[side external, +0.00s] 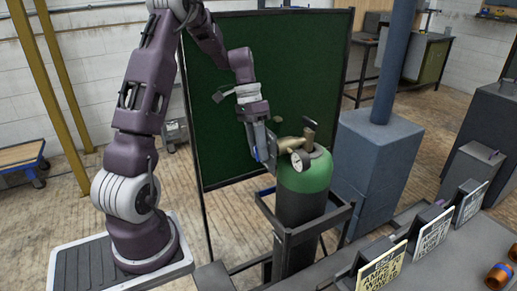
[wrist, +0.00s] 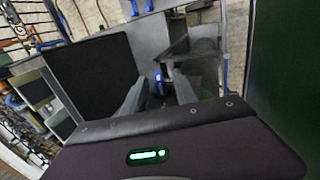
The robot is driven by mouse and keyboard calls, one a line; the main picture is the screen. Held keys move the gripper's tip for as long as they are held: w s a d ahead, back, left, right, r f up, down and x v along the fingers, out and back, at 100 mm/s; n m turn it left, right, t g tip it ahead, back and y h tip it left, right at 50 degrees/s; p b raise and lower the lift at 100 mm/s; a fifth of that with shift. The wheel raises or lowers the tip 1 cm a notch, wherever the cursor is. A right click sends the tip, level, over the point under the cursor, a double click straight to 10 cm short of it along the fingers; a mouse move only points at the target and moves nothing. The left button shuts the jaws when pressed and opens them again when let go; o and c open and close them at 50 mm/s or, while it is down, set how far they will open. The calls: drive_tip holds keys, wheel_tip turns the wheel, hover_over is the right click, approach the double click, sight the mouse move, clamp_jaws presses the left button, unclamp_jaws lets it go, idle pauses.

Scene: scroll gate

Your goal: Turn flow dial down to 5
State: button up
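A green-topped gas cylinder (side external: 303,178) stands upright in a dark metal frame in the side view. A brass regulator (side external: 291,144) with round gauges (side external: 299,160) sits at its top. I cannot tell the flow dial apart from the other fittings or read its setting. My gripper (side external: 264,152) points down just left of the regulator; contact cannot be made out. In the wrist view, my gripper's two grey fingers (wrist: 159,92) stand apart, with a small blue part (wrist: 158,82) visible between them. Nothing is clearly held.
A dark green screen (side external: 240,70) stands behind the arm and cylinder. A blue-grey column on a block (side external: 372,155) stands right of the cylinder. A grey bench (side external: 450,255) with several sign holders lies at the front right.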

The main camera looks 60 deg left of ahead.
wheel_tip(320, 180, up, 10)
drive_tip(key=shift+r, duration=0.1)
idle(0.4)
